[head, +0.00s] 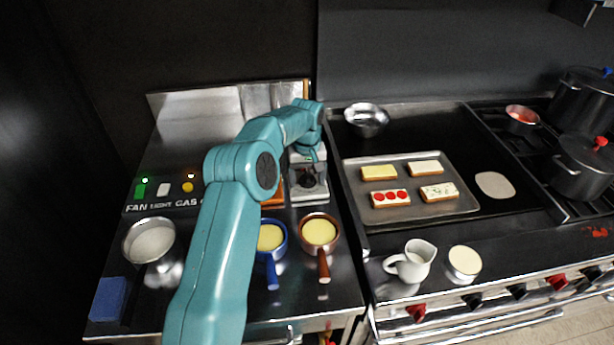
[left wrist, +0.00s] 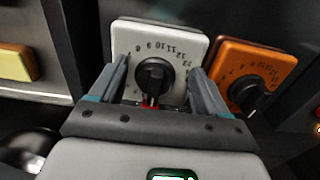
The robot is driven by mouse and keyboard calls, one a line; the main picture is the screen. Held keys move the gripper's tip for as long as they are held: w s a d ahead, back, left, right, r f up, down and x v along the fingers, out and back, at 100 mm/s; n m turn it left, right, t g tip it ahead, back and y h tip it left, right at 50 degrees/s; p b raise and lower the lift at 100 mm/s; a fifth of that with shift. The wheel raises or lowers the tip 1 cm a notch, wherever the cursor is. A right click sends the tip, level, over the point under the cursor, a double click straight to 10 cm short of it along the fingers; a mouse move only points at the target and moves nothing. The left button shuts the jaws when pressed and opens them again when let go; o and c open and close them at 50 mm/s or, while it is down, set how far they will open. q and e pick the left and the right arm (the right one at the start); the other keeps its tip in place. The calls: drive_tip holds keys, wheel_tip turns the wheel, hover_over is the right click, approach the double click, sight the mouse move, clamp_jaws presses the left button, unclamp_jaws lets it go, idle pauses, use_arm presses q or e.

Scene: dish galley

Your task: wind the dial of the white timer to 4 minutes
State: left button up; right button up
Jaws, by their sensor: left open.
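The white timer (left wrist: 127,36) has a square face with printed black numbers and a round black dial (left wrist: 157,80). A red mark shows at the dial's lower edge in the left wrist view. My left gripper (left wrist: 158,72) is open, with one finger on each side of the dial; I cannot tell whether they touch it. In the head view the white timer (head: 309,196) is partly hidden under my left gripper (head: 309,172). The number the dial points to is not clear. My right gripper is not in view.
An orange timer (left wrist: 254,66) with a black dial sits right beside the white one. Near them in the head view stand a blue-handled pan (head: 271,238) and a brown-handled pan (head: 319,231). A tray of toasts (head: 445,212) lies to the right.

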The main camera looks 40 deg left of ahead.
use_arm(q)
drive_tip(key=shift+w+f, duration=0.2)
drive_tip(key=shift+f, duration=0.05)
drive_tip(key=shift+w+d, duration=0.1)
drive_tip(key=shift+d, duration=0.05)
drive_tip(key=shift+r, duration=0.1)
drive_tip(key=shift+s+r, duration=0.1)
drive_tip(key=shift+s, duration=0.15)
drive_tip(key=c, duration=0.9)
drive_tip(key=shift+c, duration=0.8)
